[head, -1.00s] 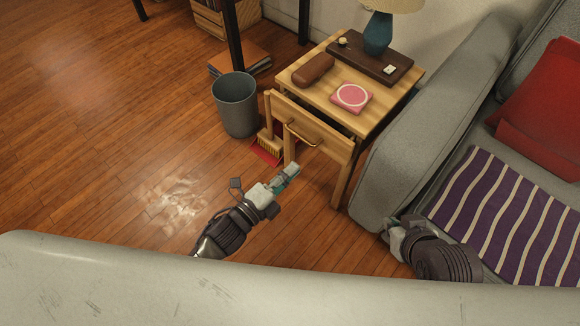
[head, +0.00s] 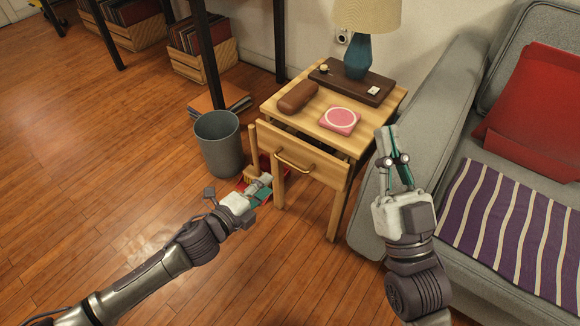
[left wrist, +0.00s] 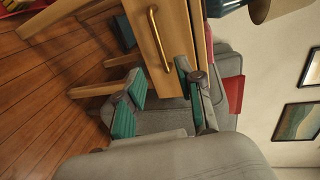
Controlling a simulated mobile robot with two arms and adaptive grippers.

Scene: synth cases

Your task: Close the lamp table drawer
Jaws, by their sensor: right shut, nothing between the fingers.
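The wooden lamp table (head: 330,132) stands beside the sofa. Its drawer (head: 318,169) has a brass handle (head: 293,163), and the drawer front stands a little out from the table. The drawer front also shows in the left wrist view (left wrist: 177,35), with the handle (left wrist: 157,40) upright in the picture. My left gripper (head: 265,187) is low, left of and below the handle, apart from it. Its teal-padded fingers are spread and empty in the left wrist view (left wrist: 162,70). My right gripper (head: 386,138) is shut and empty, right of the table by the sofa arm.
The grey sofa (head: 405,150) closes off the right.

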